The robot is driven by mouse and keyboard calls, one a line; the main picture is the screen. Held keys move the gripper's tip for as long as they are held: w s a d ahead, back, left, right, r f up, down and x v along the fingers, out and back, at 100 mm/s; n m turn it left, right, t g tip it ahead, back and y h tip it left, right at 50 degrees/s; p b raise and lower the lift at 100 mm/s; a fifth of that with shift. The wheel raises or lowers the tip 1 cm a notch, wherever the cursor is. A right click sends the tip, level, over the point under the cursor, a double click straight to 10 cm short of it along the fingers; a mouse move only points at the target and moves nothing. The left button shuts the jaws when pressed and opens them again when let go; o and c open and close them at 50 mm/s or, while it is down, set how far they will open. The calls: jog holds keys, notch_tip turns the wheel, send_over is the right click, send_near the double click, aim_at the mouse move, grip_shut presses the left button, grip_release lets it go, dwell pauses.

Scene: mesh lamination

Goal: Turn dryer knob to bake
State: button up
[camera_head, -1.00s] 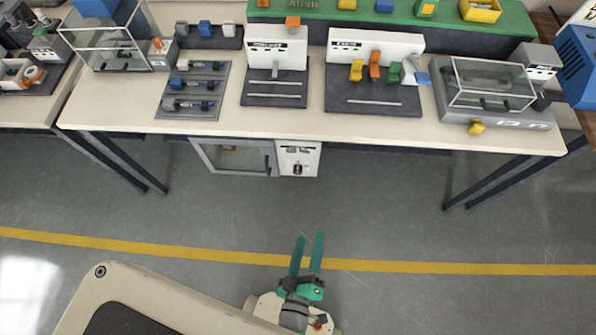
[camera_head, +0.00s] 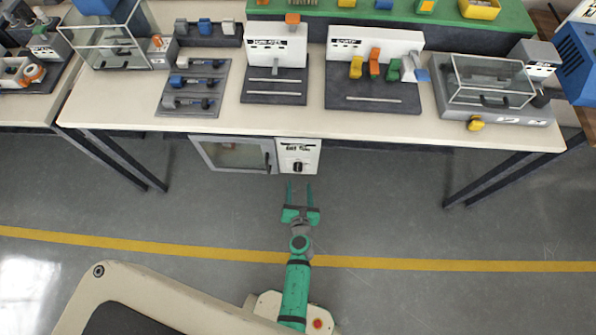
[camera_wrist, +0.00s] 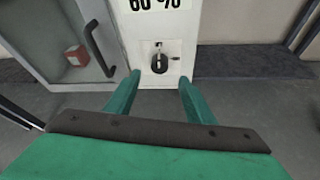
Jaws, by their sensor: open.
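The dryer (camera_head: 233,155) hangs under the middle of the workbench, with a clear door on the left and a white control panel (camera_head: 299,151) on the right. Its dark round knob (camera_head: 298,167) is low on the panel. In the wrist view the knob (camera_wrist: 159,63) lies ahead, between the lines of my two fingers, under a label reading about 60 %. Small marks around the knob are too small to read. My gripper (camera_head: 300,186) is open and empty, just short of the panel, with its fingers (camera_wrist: 157,92) on either side of the knob, apart from it.
The dryer door (camera_wrist: 62,45) has a dark handle and a small red and white block behind it. The workbench (camera_head: 240,125) overhangs the dryer. Its dark legs (camera_head: 122,160) stand to the sides. The grey floor in front is clear.

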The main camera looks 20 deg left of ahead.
aim_at(298, 170)
jog(key=x, duration=0.8)
jog(key=shift+d+r, duration=0.1)
jog(key=shift+x, duration=1)
jog(key=shift+s, duration=0.1)
jog(key=c, duration=1.1)
